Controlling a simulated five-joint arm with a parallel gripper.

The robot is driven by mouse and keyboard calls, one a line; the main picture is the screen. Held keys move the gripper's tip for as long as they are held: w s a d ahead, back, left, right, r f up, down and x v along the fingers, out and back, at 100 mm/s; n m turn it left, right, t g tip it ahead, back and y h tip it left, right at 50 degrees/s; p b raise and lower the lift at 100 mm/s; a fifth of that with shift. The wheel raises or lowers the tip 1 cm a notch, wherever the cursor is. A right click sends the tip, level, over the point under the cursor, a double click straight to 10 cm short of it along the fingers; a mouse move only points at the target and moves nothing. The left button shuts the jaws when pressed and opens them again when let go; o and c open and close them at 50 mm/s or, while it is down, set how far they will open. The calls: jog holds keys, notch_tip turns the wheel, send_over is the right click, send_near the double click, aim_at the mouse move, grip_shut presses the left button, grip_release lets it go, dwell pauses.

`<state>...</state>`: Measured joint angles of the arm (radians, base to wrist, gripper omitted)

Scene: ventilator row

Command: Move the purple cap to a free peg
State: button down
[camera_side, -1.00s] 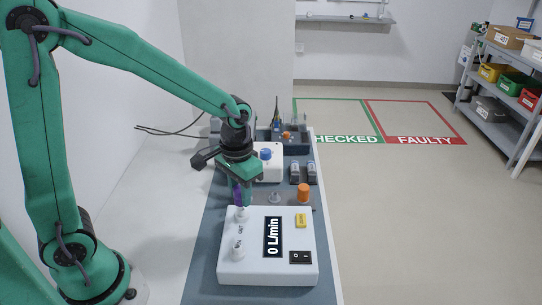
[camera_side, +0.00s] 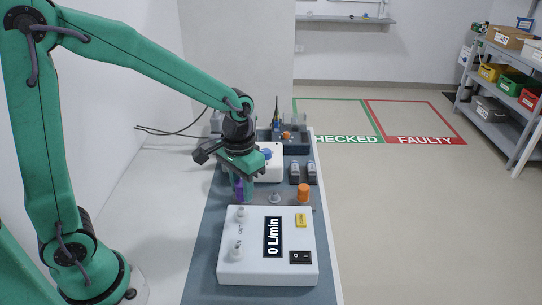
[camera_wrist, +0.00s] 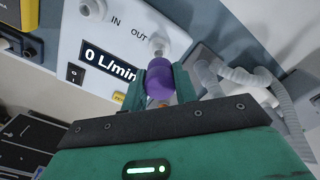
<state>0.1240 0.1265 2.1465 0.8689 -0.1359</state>
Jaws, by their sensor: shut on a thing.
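The purple cap (camera_side: 239,188) is between the fingers of my gripper (camera_side: 242,187), behind the white flow meter. The wrist view also shows the purple cap (camera_wrist: 158,84) gripped between both green fingers of my gripper (camera_wrist: 160,88). I cannot tell whether its lower end is clear of a peg. A bare grey peg (camera_side: 274,198) stands to the right of the cap. Farther right is an orange cap (camera_side: 303,192), which covers whatever is under it.
The white flow meter (camera_side: 297,275), reading 0 L/min, stands in front with two upright ports. Behind are a white box with a blue knob (camera_side: 268,152), two small dark items (camera_side: 302,172) and a dark tray (camera_side: 291,149). Grey corrugated hoses (camera_wrist: 248,80) show beside my gripper in the wrist view.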

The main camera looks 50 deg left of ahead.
aim_at(275, 194)
jog(key=w+a+f+n, duration=0.2)
jog(key=w, duration=1.1)
jog(key=shift+a+n, duration=0.25)
jog(key=shift+n, duration=0.15)
jog(key=shift+f, duration=0.2)
jog(key=shift+f, duration=2.9)
jog(key=shift+f, duration=1.25)
jog(key=c, duration=1)
grip_release()
jog(key=shift+r, duration=0.15)
jog(key=shift+r, duration=3.8)
